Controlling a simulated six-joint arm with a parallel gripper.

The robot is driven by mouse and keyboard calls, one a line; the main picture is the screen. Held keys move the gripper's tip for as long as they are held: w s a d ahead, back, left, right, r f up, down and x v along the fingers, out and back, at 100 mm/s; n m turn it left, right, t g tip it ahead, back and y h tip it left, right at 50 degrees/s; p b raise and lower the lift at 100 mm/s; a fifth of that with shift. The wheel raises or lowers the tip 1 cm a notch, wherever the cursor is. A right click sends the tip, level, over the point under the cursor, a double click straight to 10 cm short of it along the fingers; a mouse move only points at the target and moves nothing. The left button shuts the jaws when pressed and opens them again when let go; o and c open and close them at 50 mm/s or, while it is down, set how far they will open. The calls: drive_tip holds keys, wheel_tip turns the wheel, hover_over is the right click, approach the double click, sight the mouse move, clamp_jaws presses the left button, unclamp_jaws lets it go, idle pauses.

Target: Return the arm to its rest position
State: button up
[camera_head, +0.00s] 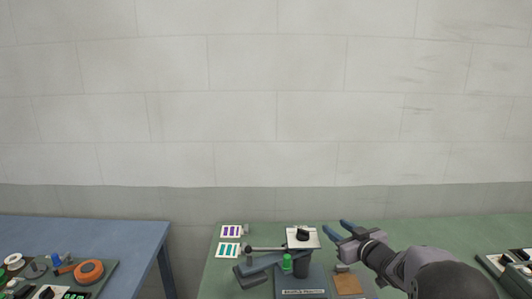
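My gripper (334,226) has two blue fingers and is over the green table (440,237), right of the press. The fingers stand apart with nothing visible between them. My grey and dark arm reaches in from the lower right. The press (302,280) has a dark base with a white label that is too small to read. A white plate (302,238) with a black knob sits at its top. A long lever with a dark end lies to its left. A green round part (287,262) is at its side. My arm hides part of the table.
Two white cards, one with purple marks (231,231) and one with teal marks (228,250), lie left of the press. A brown square (348,284) lies below my gripper. A tray (508,265) is at the right edge. A blue table (120,232) with small items stands left, across a gap.

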drive_tip(key=s+a+f+m+g+h+p, duration=0.1)
drive_tip(key=s+f+g, duration=0.3)
drive_tip(key=s, duration=0.9)
drive_tip(key=s+a+f+m+g+h+p, duration=0.1)
drive_tip(key=s+a+f+m+g, duration=0.1)
drive_tip(key=s, duration=1.1)
drive_tip(key=s+a+f+m+g+h+p, duration=0.1)
drive_tip(key=s+a+f+g, duration=0.3)
drive_tip(key=s+g, duration=0.4)
drive_tip(key=shift+s+f+h, duration=0.2)
drive_tip(key=shift+s+f, duration=0.1)
drive_tip(key=shift+s, duration=0.75)
drive_tip(key=shift+s+f+h, duration=0.2)
drive_tip(key=shift+s+f, duration=0.1)
drive_tip(key=shift+s, duration=0.7)
drive_tip(key=shift+s+f+h, duration=0.2)
drive_tip(key=shift+s+f, duration=0.1)
drive_tip(key=shift+s, duration=0.75)
drive_tip(key=shift+s+f+m+g, duration=0.15)
drive_tip(key=shift+s+m+g, duration=0.1)
drive_tip(key=shift+m+g, duration=0.05)
